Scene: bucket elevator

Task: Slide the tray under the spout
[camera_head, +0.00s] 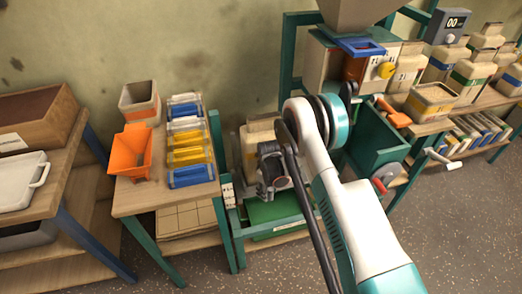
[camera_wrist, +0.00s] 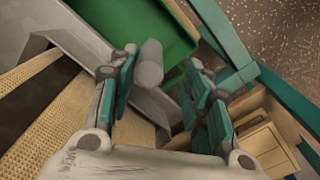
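A green tray (camera_head: 272,211) sits low in the teal frame, below my gripper (camera_head: 274,172); its green inside also shows at the top of the wrist view (camera_wrist: 135,22). In the wrist view, my gripper (camera_wrist: 163,65) has its two teal fingers spread apart. A grey cylinder (camera_wrist: 149,66) shows between the fingertips; I cannot tell whether they touch it. It appears next to a sloping grey plate (camera_wrist: 95,38). I cannot tell for sure which part is the spout. My arm and gripper hide part of this area in the head view.
A wooden bench (camera_head: 165,196) on the left carries an orange scoop-shaped bin (camera_head: 130,152) and rows of coloured packets (camera_head: 187,148). A teal frame bar (camera_wrist: 222,38) borders the gripper area.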

